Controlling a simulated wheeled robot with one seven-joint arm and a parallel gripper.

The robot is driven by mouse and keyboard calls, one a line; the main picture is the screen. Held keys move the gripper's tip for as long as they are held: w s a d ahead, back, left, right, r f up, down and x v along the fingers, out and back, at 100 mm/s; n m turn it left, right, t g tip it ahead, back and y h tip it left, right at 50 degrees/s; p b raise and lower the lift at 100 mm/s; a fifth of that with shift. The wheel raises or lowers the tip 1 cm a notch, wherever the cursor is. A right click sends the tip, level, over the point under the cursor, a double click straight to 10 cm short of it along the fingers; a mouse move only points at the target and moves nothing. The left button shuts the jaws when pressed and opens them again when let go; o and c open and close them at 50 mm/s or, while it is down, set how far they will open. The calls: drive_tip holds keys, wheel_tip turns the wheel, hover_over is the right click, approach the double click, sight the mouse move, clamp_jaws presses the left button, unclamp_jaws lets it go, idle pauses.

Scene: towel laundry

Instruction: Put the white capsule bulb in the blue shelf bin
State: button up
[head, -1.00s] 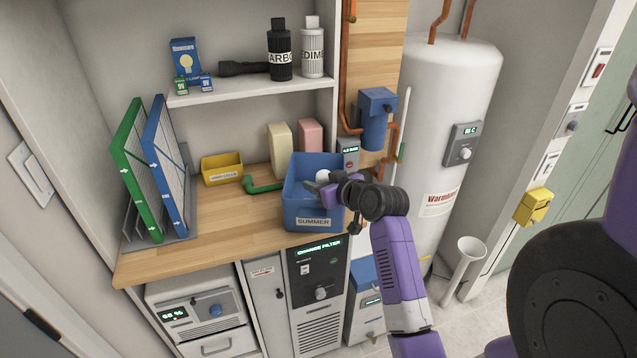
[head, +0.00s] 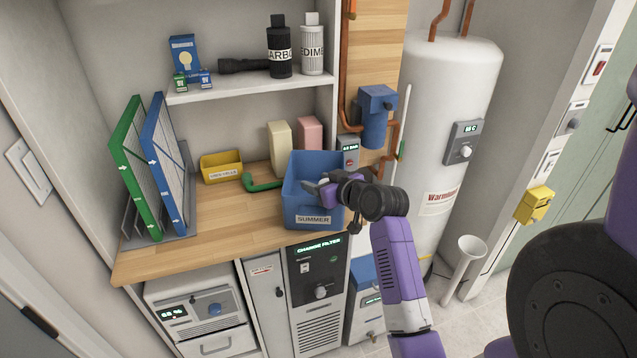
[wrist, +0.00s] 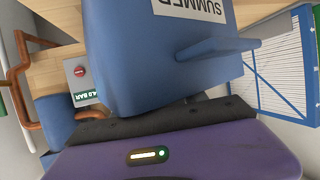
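The blue shelf bin (head: 304,208), labelled SUMMER, stands at the front right of the wooden counter. My gripper (head: 317,188) is over the bin's opening, and its fingers look apart with nothing seen between them. The white capsule bulb shows in neither view now. The bin's near wall hides its floor, so I cannot see whether the bulb lies inside. The wrist view is largely filled by the blue bin (wrist: 130,60) with its label upside down; the fingertips cannot be made out there.
A yellow bin (head: 221,167) and a green elbow pipe (head: 262,185) lie left of the blue bin. Green and blue framed filters (head: 165,165) stand at the left. A blue filter housing (head: 376,118) hangs behind right. The counter's front left is clear.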

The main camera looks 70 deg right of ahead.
drive_tip(key=shift+a+f, duration=0.15)
drive_tip(key=shift+f, duration=0.4)
drive_tip(key=shift+s+r, duration=0.1)
drive_tip(key=shift+r, duration=0.15)
drive_tip(key=r+v, duration=0.1)
drive_tip(key=v, duration=1.1)
drive_tip(key=shift+r+b, duration=0.2)
drive_tip(key=shift+b, duration=0.15)
drive_tip(key=shift+r, duration=0.1)
